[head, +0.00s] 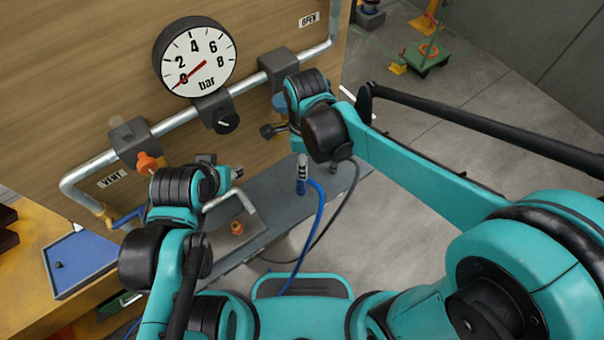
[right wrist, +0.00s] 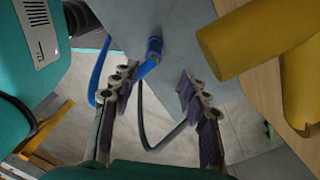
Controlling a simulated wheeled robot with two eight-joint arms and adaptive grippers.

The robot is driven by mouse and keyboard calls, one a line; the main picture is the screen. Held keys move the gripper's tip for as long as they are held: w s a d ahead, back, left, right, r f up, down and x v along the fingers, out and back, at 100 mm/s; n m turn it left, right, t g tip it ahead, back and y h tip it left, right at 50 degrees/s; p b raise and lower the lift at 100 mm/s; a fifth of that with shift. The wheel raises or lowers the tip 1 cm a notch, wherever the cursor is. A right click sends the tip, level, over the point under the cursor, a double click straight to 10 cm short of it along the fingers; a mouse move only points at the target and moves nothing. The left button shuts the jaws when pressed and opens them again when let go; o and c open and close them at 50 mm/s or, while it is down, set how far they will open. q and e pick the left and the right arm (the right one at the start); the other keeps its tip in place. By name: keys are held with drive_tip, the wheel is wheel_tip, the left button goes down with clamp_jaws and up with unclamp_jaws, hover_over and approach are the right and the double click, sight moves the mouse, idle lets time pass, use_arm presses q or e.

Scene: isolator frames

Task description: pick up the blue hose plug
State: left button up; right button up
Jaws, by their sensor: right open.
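The blue hose plug (head: 302,186) has a metallic top and stands upright on the grey bench ledge, with a blue hose running down from it. In the right wrist view the plug (right wrist: 154,46) is beyond the fingertips, roughly in line with the gap between them, and not touched. My right gripper (right wrist: 160,90) is open and empty.
A pressure gauge (head: 196,58) reading near zero and a metal pipe (head: 184,117) run along the wooden panel. A grey bent pipe (head: 244,204) and a dark hose (head: 328,228) are near the plug. A yellow cylinder (right wrist: 262,38) is close on the right in the wrist view.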

sight(301, 183)
drive_tip(key=f+b, duration=0.1)
drive_tip(key=f, duration=0.1)
drive_tip(key=f+b, duration=0.1)
drive_tip(key=f, duration=0.2)
drive_tip(key=f+b, duration=0.1)
drive_tip(key=f, duration=0.1)
drive_tip(key=shift+s+a+f, duration=0.35)
drive_tip(key=shift+s+f, duration=0.05)
clamp_jaws()
